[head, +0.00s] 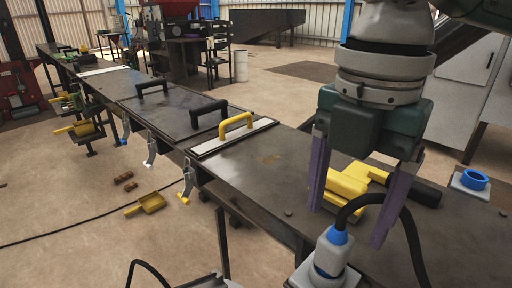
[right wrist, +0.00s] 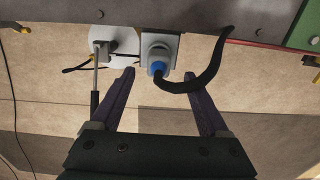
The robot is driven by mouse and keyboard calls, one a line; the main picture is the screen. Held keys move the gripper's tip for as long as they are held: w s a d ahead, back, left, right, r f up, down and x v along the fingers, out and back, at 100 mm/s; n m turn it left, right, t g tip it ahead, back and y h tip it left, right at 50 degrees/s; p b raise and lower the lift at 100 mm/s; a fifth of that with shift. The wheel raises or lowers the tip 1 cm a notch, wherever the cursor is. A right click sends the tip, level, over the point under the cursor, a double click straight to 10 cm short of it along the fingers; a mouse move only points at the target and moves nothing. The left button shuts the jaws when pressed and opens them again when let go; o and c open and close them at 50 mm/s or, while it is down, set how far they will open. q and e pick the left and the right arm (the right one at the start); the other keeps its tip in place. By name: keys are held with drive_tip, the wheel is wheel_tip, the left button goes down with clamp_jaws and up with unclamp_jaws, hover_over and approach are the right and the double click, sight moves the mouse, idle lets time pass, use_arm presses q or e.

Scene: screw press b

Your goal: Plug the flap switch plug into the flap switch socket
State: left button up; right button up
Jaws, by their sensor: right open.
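A plug with a blue collar and black cable (head: 337,237) is at the near edge of the bench, seated at or against a grey-white socket housing (head: 327,268). I cannot tell how deep the plug sits. My right gripper (head: 346,225) has two purple fingers, open, pointing down around the plug's area. In the right wrist view the plug appears between the fingertips (right wrist: 160,72), with gaps on both sides. My left gripper is not in view.
A blue ring-shaped socket on a pale plate (head: 474,181) stands on the bench at right. A yellow tool with a black cylinder (head: 347,184) lies behind the fingers. The long dark bench (head: 265,160) carries a plate with a yellow handle (head: 236,124). A lever (right wrist: 96,80) stands left of the housing.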

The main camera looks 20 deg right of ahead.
sight(340, 228)
wheel_tip(340, 228, down, 5)
drive_tip(key=shift+f, duration=0.1)
idle(0.3)
clamp_jaws()
idle(1.0)
